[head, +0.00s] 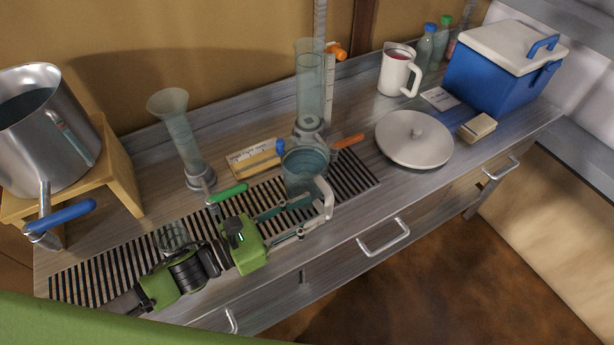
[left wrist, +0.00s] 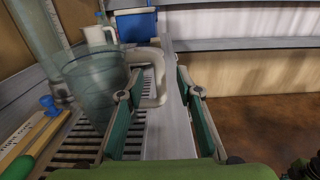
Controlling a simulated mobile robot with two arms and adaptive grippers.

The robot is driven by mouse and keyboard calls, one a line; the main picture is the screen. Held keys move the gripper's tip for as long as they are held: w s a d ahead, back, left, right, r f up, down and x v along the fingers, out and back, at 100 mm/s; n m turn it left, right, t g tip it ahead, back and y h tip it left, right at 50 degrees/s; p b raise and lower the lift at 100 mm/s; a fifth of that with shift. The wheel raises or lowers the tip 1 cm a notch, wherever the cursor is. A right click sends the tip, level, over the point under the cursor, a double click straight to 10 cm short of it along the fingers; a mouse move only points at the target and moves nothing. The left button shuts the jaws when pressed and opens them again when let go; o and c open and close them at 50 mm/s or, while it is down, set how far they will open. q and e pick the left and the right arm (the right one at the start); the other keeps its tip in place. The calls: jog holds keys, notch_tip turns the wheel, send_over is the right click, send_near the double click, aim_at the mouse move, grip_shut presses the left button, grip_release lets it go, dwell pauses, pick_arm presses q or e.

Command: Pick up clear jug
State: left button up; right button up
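The clear jug (head: 303,167) stands upright on the slatted drain strip near the middle of the counter. Its pale handle (head: 326,197) faces the front right. My left gripper (head: 314,208) is open at the jug's handle side. In the left wrist view the jug (left wrist: 92,88) is left of the fingers. The handle (left wrist: 158,80) shows between and just beyond the open fingertips (left wrist: 159,84); I cannot tell whether they touch it. My right gripper is in neither view.
A tall cylinder (head: 310,85) stands behind the jug, and a flared glass (head: 181,135) to its left. A green-handled tool (head: 229,193) lies near my gripper. A round white lid (head: 414,139), a white pitcher (head: 396,72) and a blue cooler (head: 493,78) are to the right.

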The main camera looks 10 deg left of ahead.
aim_at(326, 202)
pick_arm(q)
jog(key=shift+w+d, duration=0.3)
jog(key=shift+d, duration=0.15)
jog(key=shift+w+d+r, duration=0.1)
jog(key=shift+w+d, duration=0.1)
jog(key=p+x, duration=0.2)
jog(key=x, duration=0.2)
jog(key=shift+w, duration=0.15)
jog(key=shift+w+d+f, duration=0.1)
jog(key=shift+d+f, duration=0.15)
grip_shut()
jog(key=shift+r, duration=0.25)
